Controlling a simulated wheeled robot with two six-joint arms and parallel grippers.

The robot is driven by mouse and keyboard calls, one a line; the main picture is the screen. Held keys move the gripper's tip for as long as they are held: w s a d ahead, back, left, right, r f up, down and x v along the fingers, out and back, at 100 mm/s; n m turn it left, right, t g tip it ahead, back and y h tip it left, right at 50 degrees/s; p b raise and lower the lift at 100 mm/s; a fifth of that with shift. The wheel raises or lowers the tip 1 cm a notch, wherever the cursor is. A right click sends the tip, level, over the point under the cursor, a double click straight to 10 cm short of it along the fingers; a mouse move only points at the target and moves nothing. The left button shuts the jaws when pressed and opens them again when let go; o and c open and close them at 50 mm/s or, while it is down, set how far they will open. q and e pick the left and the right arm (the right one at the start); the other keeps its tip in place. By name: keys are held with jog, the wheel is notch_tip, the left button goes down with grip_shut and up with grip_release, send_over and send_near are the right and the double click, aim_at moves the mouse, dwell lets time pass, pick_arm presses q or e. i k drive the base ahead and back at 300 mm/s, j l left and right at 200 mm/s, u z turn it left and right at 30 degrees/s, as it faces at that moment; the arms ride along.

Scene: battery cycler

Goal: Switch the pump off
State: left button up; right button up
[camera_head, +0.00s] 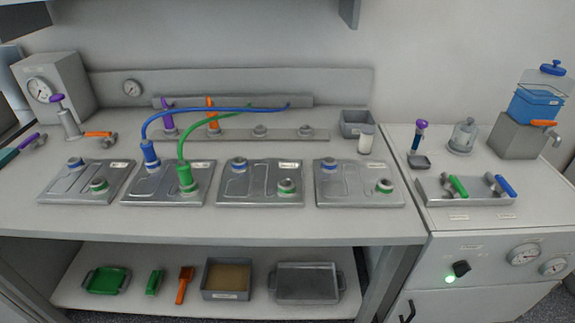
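A black rotary knob (461,268) sits on the front panel of the cabinet (480,245) at the right. Just below and left of it a small round lamp (449,279) glows green. I cannot read the small label by the knob. Neither of my grippers is in view, and nothing of mine is seen touching the knob.
A tray (465,198) with green-handled and blue-handled valves lies on the cabinet top. The bench (300,224) to the left holds several metal plates, with a blue hose (215,111) and a green hose (196,128). The space before the knob looks clear. A cabinet handle (407,311) is lower left.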

aim_at(461, 268)
jog(key=z, duration=1.65)
